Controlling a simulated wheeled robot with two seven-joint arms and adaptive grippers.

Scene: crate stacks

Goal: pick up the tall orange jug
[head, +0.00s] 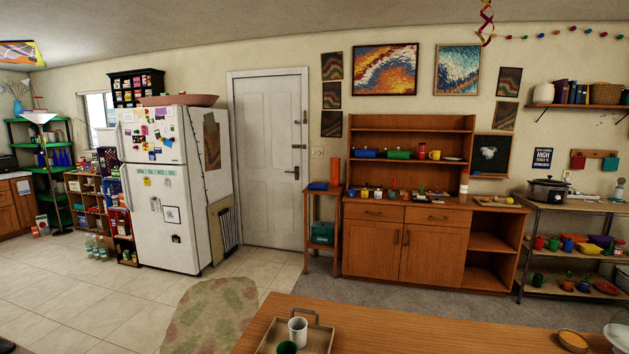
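A tall red-orange vessel (335,171) stands upright at the back right of a narrow wooden side stand (322,194), between the white door and the wooden hutch. It is the closest match to the tall orange jug, but it is too small to make out a handle or spout. Neither of my grippers can be made out in the head view.
A wooden table (440,326) with a tray (265,345) holding cups is close in front. The hutch (408,240) stands right of the stand, and a metal rack (530,240) farther right. A fridge (160,200) stands left. Tiled floor (110,300) at left is open.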

